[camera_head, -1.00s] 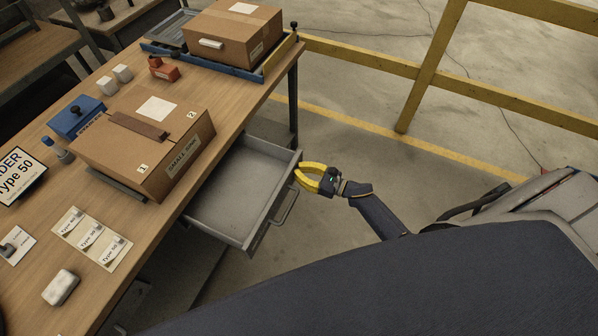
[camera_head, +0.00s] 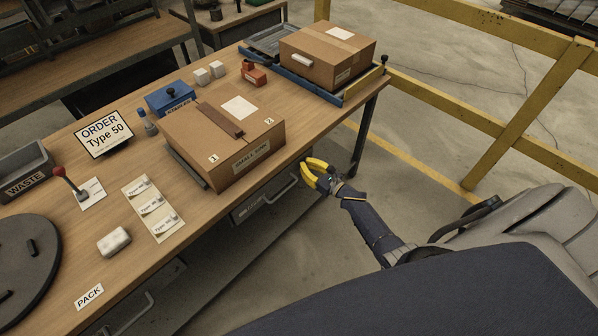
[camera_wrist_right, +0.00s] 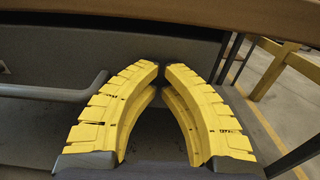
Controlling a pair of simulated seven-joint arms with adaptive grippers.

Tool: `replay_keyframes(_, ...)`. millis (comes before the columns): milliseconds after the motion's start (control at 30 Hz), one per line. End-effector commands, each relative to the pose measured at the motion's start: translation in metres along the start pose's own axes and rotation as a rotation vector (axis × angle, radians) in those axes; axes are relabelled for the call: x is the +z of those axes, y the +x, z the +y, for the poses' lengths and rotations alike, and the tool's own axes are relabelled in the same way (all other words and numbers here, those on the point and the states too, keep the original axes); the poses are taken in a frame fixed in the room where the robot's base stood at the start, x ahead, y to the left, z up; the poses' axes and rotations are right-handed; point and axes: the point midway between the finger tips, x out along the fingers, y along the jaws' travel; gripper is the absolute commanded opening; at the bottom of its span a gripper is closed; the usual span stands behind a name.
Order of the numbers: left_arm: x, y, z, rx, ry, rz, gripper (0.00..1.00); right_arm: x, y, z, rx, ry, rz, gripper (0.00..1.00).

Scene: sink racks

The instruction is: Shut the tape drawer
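The grey tape drawer (camera_head: 262,203) is under the front edge of the bench in the head view. Its front sits back at the bench edge and no open tray shows. Its bar handle shows at the left in the wrist view, on the grey drawer front (camera_wrist_right: 60,60). My right gripper (camera_head: 308,170) is at the right end of the drawer front, just below the bench edge. In the wrist view its yellow fingers (camera_wrist_right: 161,68) have their tips almost together, pointing at the front, with nothing between them. Whether they touch it is unclear. My left gripper is out of view.
The wooden bench (camera_head: 110,245) holds a large carton (camera_head: 230,165) above the drawer and another carton (camera_head: 325,60) in a blue-edged tray. A bench leg (camera_head: 366,135) stands right of the gripper. A yellow railing (camera_head: 450,105) runs behind; floor between is clear.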

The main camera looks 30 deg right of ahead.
Motion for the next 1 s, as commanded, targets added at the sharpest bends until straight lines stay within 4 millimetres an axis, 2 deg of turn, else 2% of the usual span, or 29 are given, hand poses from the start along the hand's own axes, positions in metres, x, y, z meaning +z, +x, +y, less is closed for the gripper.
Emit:
replay_keyframes(200,-0.004,0.0,-0.001,-0.001,0.0,0.005,0.34,0.0,-0.001,-0.009,-0.018,-0.001,0.001,0.0)
replay_keyframes(667,-0.005,0.0,-0.001,-0.001,0.0,0.007,0.34,0.001,-0.003,-0.009,-0.017,-0.002,-0.001,0.0)
replay_keyframes(867,-0.004,0.0,-0.001,-0.001,-0.001,0.006,0.34,-0.001,-0.023,-0.004,-0.009,-0.001,0.002,0.0)
replay_keyframes(1000,-0.004,0.0,0.0,-0.001,-0.001,0.005,0.34,-0.002,-0.047,-0.002,-0.004,-0.001,0.003,0.0)
